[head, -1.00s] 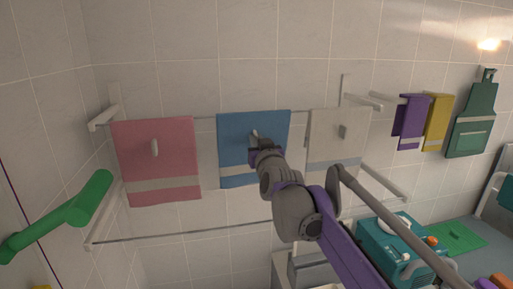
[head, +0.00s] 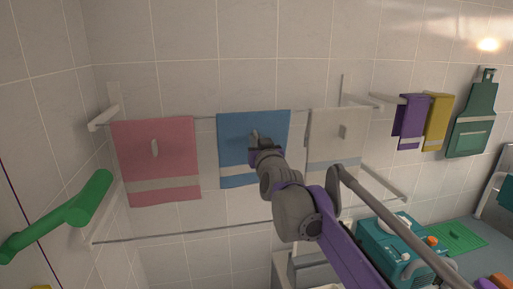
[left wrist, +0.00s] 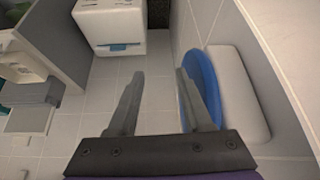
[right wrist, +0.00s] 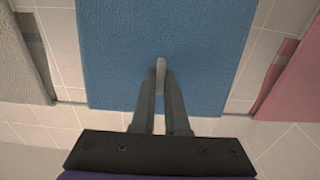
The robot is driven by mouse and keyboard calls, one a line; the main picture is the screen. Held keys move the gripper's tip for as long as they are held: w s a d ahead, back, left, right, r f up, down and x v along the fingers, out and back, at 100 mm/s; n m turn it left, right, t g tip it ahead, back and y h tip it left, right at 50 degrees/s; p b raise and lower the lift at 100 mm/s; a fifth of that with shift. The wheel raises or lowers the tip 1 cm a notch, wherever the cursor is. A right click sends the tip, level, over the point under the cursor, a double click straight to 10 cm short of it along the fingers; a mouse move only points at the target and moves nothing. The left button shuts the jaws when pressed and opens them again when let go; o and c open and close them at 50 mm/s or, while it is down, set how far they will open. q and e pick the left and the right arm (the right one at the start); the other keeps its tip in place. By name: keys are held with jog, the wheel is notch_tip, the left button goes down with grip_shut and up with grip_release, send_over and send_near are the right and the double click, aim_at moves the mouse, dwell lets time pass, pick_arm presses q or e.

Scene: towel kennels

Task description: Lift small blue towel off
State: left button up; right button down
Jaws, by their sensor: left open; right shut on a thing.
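The small blue towel (head: 235,129) hangs over the wall rail between a pink towel and a pale towel. A pale peg-like tab (right wrist: 160,76) stands out from its front. My right gripper (head: 254,137) is at the towel's front, and in the right wrist view its fingers (right wrist: 160,88) are closed around this tab, with the blue towel (right wrist: 115,50) filling the picture behind. My left gripper (left wrist: 155,85) shows in the left wrist view with its fingers apart and nothing between them, above a tiled floor. It is not visible in the head view.
The pink towel (head: 155,170) hangs to the left and the pale towel (head: 335,140) to the right, both close by. A lower rail (head: 180,234) runs below. A blue round object (left wrist: 198,85) lies beside the left gripper. A teal box (head: 385,245) stands at lower right.

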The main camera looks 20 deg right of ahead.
pick_arm(q)
jog(key=shift+w+r+p, duration=0.35)
jog(key=shift+r+p, duration=0.1)
jog(key=shift+r, duration=0.3)
pick_arm(e)
notch_tip(320, 180, up, 12)
jog(key=shift+s+f, duration=0.1)
jog(key=shift+s, duration=0.05)
pick_arm(q)
jog(key=f, duration=0.1)
jog(key=s+f+b, duration=0.1)
jog(key=f, duration=0.1)
jog(key=shift+s+b, duration=0.25)
jog(key=shift+b, duration=0.15)
pick_arm(e)
jog(key=s+a, duration=0.1)
jog(key=s, duration=1.1)
jog(key=shift+s+f, duration=0.15)
jog(key=shift+s, duration=0.2)
